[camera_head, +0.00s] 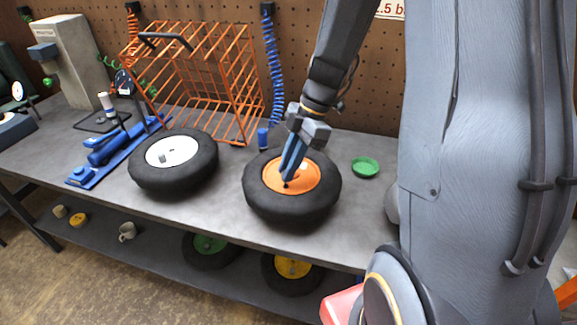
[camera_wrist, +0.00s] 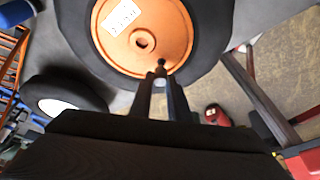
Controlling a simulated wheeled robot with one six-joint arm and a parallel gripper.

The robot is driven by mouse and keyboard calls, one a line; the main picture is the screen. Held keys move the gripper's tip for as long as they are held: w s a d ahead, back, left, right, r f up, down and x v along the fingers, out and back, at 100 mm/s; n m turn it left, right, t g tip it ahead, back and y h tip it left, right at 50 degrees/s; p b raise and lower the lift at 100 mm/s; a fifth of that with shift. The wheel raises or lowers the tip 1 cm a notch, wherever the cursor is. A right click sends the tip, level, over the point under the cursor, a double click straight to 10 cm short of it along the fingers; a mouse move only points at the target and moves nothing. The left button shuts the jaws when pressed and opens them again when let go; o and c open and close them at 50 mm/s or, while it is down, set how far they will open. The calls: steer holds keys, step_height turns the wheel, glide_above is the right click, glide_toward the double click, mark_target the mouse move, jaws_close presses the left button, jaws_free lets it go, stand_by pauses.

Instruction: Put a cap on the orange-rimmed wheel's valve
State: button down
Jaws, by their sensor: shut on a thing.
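The orange-rimmed wheel (camera_head: 310,177) lies flat on the workbench, with a black tyre around its orange rim. My gripper (camera_head: 287,178) reaches down over the rim with its blue fingers close together. In the wrist view, the fingertips (camera_wrist: 160,76) are shut on a small dark cap (camera_wrist: 160,63) at the edge of the orange rim (camera_wrist: 125,52). The valve is not clearly distinguishable from the cap. I cannot tell whether the cap is seated on it. A green dish (camera_head: 365,167) stands on the bench right of the wheel.
A white-rimmed wheel (camera_head: 172,151) lies to the left on the bench (camera_head: 225,205). An orange wire crate (camera_head: 245,85) stands behind. A blue jack (camera_head: 108,150) lies further left. Green- and yellow-rimmed wheels sit on the lower shelf (camera_head: 160,250).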

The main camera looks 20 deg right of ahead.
steer(key=shift+f+b, duration=1.25)
stand_by(0.8)
steer(key=c, duration=1.3)
jaws_free()
steer(key=shift+r, duration=0.1)
steer(key=shift+r+p, duration=2.2)
steer(key=shift+r, duration=1.5)
